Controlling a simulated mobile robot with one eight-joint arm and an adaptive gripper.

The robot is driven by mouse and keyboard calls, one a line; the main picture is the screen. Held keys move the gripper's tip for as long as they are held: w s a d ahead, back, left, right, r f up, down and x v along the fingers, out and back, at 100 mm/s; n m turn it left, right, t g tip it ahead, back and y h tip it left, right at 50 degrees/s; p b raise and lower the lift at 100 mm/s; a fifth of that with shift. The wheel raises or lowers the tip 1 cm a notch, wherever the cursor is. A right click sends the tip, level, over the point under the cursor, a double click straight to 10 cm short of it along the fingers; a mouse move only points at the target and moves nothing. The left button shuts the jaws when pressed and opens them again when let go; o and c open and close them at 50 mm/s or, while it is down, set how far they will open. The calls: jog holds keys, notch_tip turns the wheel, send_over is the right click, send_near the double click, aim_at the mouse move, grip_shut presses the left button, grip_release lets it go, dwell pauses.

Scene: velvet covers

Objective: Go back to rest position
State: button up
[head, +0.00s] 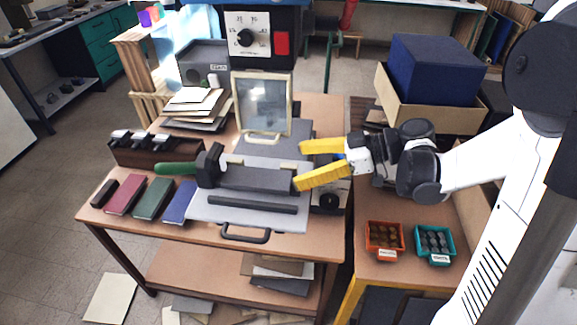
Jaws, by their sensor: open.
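My gripper (298,165) has two yellow fingers pointing left. They are spread apart with nothing visible between them. It is over the right side of the grey press tray (262,215) on the wooden table, near a dark grey block (255,180). I cannot tell if the lower finger touches the block. My white arm reaches in from the right. A black tool with a green handle (177,168) lies at the block's left end.
Red, green and blue covers (178,203) lie at the table's left front. A framed glass panel (262,103) stands behind the tray.

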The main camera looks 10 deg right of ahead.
dwell(0.4)
jog(key=shift+s+a+m+h, duration=0.2)
jog(key=shift+m+h, duration=0.2)
jog(key=s+m+h, duration=0.1)
jog(key=s+a+m+h, duration=0.1)
jog(key=m, duration=0.1)
jog(key=shift+s+a, duration=0.1)
jog(key=shift+s, duration=0.15)
jog(key=s+m+h, duration=0.3)
jog(key=s, duration=0.1)
jog(key=shift+d+f+m+h, duration=0.25)
jog(key=shift+m+h, duration=0.05)
jog(key=s+d+r+m+t+h, duration=0.1)
jog(key=s+d+m+t+h, duration=0.1)
jog(key=s+d+m+h, duration=0.4)
jog(key=shift+s+m+t, duration=0.3)
jog(key=shift+s, duration=0.45)
